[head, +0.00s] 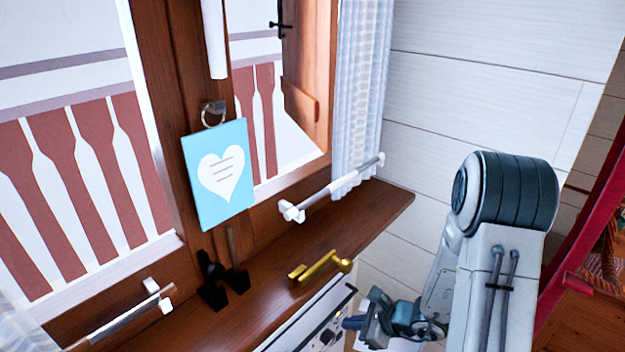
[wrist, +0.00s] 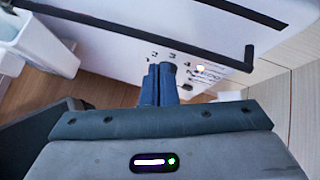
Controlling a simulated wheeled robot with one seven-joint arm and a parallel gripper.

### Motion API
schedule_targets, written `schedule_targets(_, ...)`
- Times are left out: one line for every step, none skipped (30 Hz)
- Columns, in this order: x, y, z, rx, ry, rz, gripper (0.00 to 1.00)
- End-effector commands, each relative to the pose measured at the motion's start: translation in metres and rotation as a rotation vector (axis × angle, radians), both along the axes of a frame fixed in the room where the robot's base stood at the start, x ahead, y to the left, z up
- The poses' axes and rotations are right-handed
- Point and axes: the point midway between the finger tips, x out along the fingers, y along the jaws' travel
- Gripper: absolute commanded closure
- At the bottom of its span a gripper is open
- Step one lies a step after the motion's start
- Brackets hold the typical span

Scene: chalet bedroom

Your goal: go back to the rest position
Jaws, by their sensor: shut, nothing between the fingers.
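My gripper (head: 352,322) is at the lower right of the head view, low and just right of a white panel below the sill. In the wrist view my gripper (wrist: 168,82) shows its two dark blue fingers together, with nothing between them. The fingers point toward the white panel (wrist: 135,45), which has a black edge strip and small printed numbers. Whether the fingertips touch the panel I cannot tell.
A wooden window sill (head: 385,205) runs beside my arm, with a brass handle (head: 322,268) and a black object (head: 215,282) on it. A blue heart card (head: 218,178) hangs at the window. A red-framed piece (head: 590,225) stands at the right. A white bin (wrist: 45,45) shows in the wrist view.

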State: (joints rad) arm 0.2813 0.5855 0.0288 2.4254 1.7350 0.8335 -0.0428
Motion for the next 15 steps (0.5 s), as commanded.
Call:
schedule_targets(-0.003, 0.003, 0.027, -0.018, -0.028, 0.050, 1.00)
schedule_targets(-0.005, 0.005, 0.038, -0.029, -0.042, 0.084, 1.00)
schedule_targets(-0.009, 0.008, 0.055, -0.047, -0.065, 0.136, 1.00)
schedule_targets(-0.013, 0.010, 0.069, -0.064, -0.083, 0.178, 1.00)
schedule_targets(-0.017, 0.012, 0.084, -0.081, -0.104, 0.225, 1.00)
schedule_targets(-0.023, 0.015, 0.104, -0.108, -0.132, 0.291, 1.00)
schedule_targets(-0.028, 0.017, 0.119, -0.130, -0.155, 0.342, 1.00)
schedule_targets(-0.033, 0.019, 0.134, -0.152, -0.176, 0.394, 1.00)
schedule_targets(-0.040, 0.021, 0.152, -0.183, -0.206, 0.462, 1.00)
schedule_targets(-0.046, 0.022, 0.165, -0.207, -0.226, 0.512, 1.00)
schedule_targets(-0.051, 0.024, 0.178, -0.231, -0.247, 0.565, 1.00)
schedule_targets(-0.059, 0.024, 0.194, -0.265, -0.274, 0.631, 1.00)
schedule_targets(-0.064, 0.025, 0.207, -0.291, -0.294, 0.681, 1.00)
schedule_targets(-0.070, 0.025, 0.219, -0.318, -0.314, 0.731, 1.00)
schedule_targets(-0.078, 0.024, 0.235, -0.355, -0.338, 0.797, 1.00)
